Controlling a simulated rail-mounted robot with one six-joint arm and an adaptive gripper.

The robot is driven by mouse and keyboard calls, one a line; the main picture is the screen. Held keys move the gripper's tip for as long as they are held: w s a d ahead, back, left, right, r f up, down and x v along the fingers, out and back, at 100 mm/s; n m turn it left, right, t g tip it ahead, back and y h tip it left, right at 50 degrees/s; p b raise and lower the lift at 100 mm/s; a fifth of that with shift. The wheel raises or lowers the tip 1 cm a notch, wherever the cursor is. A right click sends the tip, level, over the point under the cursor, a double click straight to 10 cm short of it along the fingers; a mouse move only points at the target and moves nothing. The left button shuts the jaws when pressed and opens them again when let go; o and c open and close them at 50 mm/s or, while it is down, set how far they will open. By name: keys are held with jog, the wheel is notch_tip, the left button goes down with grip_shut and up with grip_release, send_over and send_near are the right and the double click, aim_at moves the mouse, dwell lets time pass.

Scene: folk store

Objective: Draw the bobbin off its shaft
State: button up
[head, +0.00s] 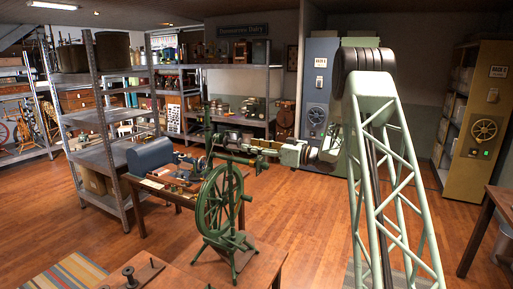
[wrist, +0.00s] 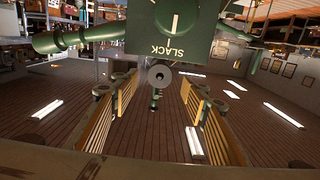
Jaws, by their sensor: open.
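The green spinning wheel (head: 219,208) stands on a wooden table in the head view. My gripper (head: 256,146) reaches in level from the right, beside the wheel's upper part. In the wrist view my gripper (wrist: 157,88) is open, its two slatted jaws apart on either side. A grey round end with a dark centre (wrist: 160,76), seemingly the bobbin and shaft seen end-on, faces the camera between the jaw tips. Neither jaw visibly touches it.
A wooden bench (head: 160,196) with a blue-grey rounded case (head: 150,156) stands behind the wheel. Dark pegged stands (head: 130,277) sit on the front table. A green arm (wrist: 65,40) spans the wrist view's upper left. Open floor (head: 300,215) lies right of the wheel.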

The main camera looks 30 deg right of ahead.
aim_at(241, 143)
jog(key=shift+x, duration=2.35)
jog(key=shift+c, duration=0.2)
jog(key=c, duration=0.7)
jog(key=shift+o, duration=0.2)
jog(key=shift+s+d, duration=0.15)
jog(key=shift+v, duration=6.1)
